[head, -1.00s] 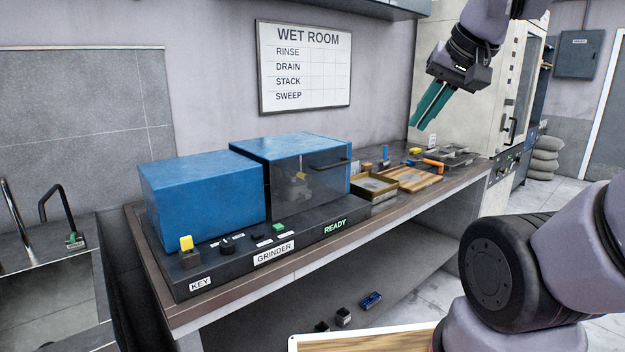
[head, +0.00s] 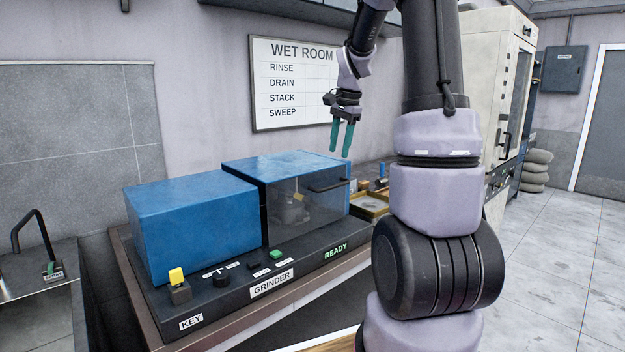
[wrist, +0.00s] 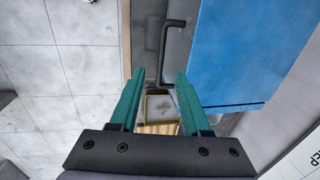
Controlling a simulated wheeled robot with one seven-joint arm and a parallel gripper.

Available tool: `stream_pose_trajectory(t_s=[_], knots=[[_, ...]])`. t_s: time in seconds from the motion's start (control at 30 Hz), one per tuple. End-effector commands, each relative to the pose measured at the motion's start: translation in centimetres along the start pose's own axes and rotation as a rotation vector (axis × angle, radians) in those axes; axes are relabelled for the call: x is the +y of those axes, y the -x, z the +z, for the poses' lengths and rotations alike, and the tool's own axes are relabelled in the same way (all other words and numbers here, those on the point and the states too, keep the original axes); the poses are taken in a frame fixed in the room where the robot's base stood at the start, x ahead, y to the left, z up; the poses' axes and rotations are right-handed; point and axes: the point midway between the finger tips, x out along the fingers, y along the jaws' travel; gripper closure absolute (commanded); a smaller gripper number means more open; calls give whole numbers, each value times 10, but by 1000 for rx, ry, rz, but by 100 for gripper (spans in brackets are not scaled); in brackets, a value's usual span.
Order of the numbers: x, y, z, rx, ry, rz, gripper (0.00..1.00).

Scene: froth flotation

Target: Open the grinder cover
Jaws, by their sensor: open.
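The grinder (head: 190,223) stands on the bench with two blue boxes on a dark base. Its right box has a blue top and a clear, dark-tinted front cover (head: 305,203) that is closed. A black bar handle (head: 330,185) sticks out near the cover's upper right. The handle also shows in the wrist view (wrist: 165,50), beyond my fingertips. My gripper (head: 341,155) is open and empty, with teal fingers pointing down.
The base carries a yellow key (head: 177,276), a black knob (head: 220,282), a green button (head: 276,254) and a lit READY sign (head: 335,250). A brass-rimmed tray (head: 370,207) sits right of the grinder. My arm hides much of the bench's right part.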

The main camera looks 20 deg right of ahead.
Motion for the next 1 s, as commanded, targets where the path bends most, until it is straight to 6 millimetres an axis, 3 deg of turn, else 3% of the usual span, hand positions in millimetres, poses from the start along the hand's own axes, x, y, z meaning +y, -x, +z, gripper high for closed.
stream_pose_trajectory(t_s=[0.17, 0.6, 0.8, 1.0], knots=[[0, -16, -5, -3, -15, 9, 53], [0, -93, -4, -4, -14, 9, 53], [0, -110, -3, -3, -12, 7, 53], [0, -112, -3, -2, -12, 6, 53]])
